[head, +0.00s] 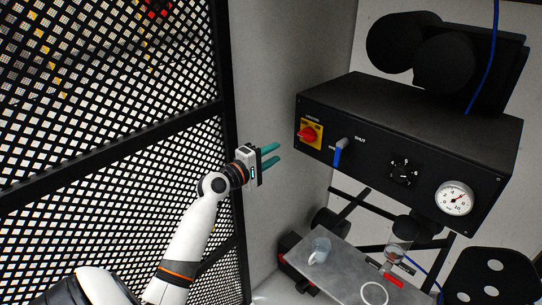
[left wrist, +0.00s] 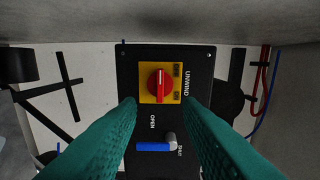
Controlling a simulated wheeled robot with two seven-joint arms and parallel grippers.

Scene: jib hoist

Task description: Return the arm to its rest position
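My left gripper (head: 270,156) reaches in from the left in the head view, with two teal fingers set apart and nothing between them. It is clear of the black control box (head: 400,130), to the left of it. In the left wrist view the two fingers (left wrist: 160,135) frame the box's front panel. The panel bears a red rotary switch (head: 308,133) on a yellow plate; it also shows in the wrist view (left wrist: 159,86). A blue-handled lever (head: 340,147) sits beside it, also seen in the wrist view (left wrist: 153,146). My right gripper is in neither view.
A black mesh fence (head: 100,110) stands close along the left. A round gauge (head: 454,199) is on the box.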

